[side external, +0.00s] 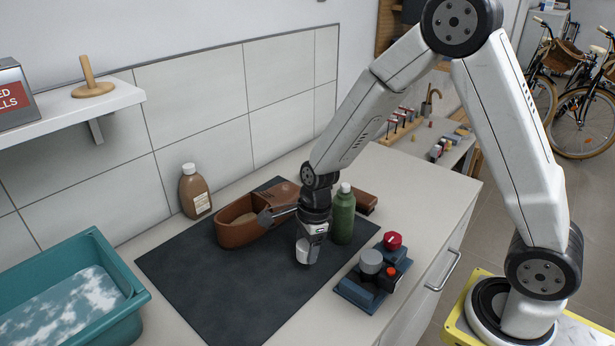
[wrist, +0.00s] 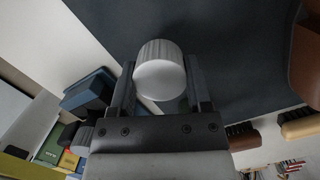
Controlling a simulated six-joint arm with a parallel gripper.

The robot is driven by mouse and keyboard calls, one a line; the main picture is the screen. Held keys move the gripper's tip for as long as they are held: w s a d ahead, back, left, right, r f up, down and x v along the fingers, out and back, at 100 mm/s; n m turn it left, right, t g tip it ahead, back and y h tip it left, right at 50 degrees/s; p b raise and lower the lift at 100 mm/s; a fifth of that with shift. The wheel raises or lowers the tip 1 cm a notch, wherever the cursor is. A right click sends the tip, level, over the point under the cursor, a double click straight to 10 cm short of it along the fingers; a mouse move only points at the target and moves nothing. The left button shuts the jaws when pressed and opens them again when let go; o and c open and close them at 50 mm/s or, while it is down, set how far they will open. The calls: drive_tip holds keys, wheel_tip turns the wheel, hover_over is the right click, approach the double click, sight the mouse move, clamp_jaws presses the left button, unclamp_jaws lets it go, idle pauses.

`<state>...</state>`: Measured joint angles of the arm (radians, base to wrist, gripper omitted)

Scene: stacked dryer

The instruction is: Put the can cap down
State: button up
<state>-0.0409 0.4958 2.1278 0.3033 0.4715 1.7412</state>
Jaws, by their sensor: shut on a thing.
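My gripper (side external: 304,250) points down over the dark mat (side external: 200,287) and is shut on a white ribbed can cap (side external: 303,252). In the wrist view the cap (wrist: 160,72) sits between the two fingers of my gripper (wrist: 161,85). The dark mat (wrist: 230,60) lies beyond it. The cap is close above the mat or touching it; I cannot tell which.
A brown leather holder (side external: 238,231) stands behind my gripper, and a green bottle (side external: 343,217) stands just right of it. A blue stand with knobs (side external: 366,288) is at the right. A brown bottle (side external: 194,192) and teal tub (side external: 75,290) are left. The mat's front left is clear.

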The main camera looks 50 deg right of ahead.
sight(305, 267)
drive_tip(key=shift+f, duration=1.4)
drive_tip(key=shift+f, duration=0.15)
drive_tip(key=o, duration=1.2)
drive_tip(key=shift+s+d+r, duration=0.15)
drive_tip(key=shift+d+r, duration=0.15)
drive_tip(key=shift+r, duration=1.75)
drive_tip(key=shift+s+d+r, duration=0.1)
drive_tip(key=shift+d+r, duration=0.15)
drive_tip(key=shift+r, duration=1.75)
drive_tip(key=shift+s+d+r, duration=0.15)
drive_tip(key=shift+d+r, duration=0.15)
drive_tip(key=shift+r, duration=1.75)
drive_tip(key=shift+s, duration=0.1)
